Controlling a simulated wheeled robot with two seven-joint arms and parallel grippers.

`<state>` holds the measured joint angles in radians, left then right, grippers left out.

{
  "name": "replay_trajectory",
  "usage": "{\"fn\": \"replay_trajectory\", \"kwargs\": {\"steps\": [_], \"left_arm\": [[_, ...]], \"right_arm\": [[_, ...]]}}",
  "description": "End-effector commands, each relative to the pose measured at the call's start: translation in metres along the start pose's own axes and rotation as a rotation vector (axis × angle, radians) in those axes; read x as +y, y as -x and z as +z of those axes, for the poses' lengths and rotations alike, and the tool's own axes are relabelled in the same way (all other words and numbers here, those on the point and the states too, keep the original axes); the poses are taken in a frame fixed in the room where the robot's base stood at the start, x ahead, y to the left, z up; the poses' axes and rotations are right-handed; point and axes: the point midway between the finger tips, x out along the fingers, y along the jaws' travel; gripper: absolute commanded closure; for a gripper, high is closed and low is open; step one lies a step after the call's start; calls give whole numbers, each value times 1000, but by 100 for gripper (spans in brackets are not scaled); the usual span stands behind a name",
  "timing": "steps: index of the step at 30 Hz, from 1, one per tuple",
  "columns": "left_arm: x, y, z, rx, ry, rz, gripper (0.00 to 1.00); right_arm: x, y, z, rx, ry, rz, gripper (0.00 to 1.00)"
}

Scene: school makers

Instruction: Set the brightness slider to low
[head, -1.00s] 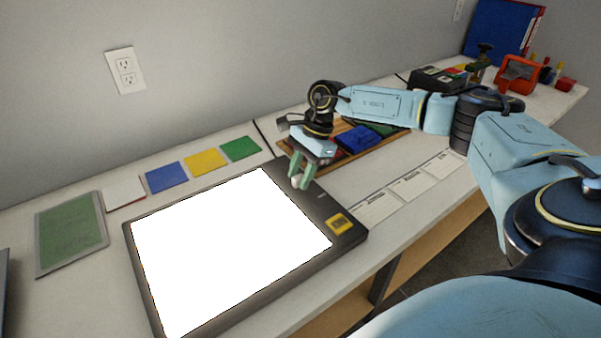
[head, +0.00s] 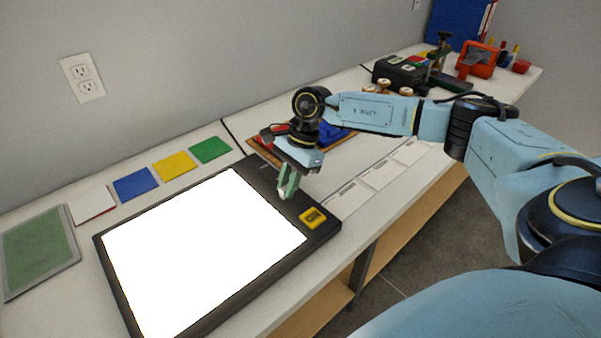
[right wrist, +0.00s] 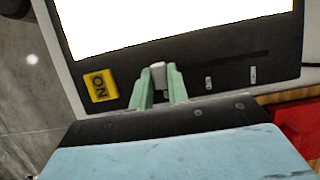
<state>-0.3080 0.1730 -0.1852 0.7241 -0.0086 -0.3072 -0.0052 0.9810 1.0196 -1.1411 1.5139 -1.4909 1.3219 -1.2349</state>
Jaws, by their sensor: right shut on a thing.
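The light pad (head: 208,307) lies on the bench, a black frame around a glowing white panel. Its slider knob (right wrist: 158,70) is a small pale block on the frame strip, at the end of the dark track (right wrist: 230,61) nearer the yellow ON button (right wrist: 100,86). My right gripper (head: 287,187) is shut on the knob, a green finger on each side; it also shows in the right wrist view (right wrist: 159,83). In the head view the fingers hide the knob. Small labels (right wrist: 253,75) beside the track are too small to read. My left gripper is not in view.
Blue (head: 134,185), yellow (head: 174,166) and green (head: 210,150) squares lie behind the pad. Paper cards (head: 379,175) lie to its right. A wooden tray (head: 333,143) with coloured pieces sits behind my right gripper.

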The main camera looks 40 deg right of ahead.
Motion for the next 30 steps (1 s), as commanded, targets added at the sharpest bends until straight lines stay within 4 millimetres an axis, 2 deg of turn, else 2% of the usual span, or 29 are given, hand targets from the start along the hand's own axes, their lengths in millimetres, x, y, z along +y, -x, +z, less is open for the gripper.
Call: {"fn": "replay_trajectory", "kwargs": {"steps": [10,11,15,25,30], "left_arm": [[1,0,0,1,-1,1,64],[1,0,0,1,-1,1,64],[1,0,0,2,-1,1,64],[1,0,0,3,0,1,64],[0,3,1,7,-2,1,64]], "right_arm": [[2,-1,3,3,5,12,100],[3,-1,2,3,5,12,81],[3,-1,2,3,5,11,63],[2,2,3,2,5,7,62],[1,23,2,3,5,5,62]]}}
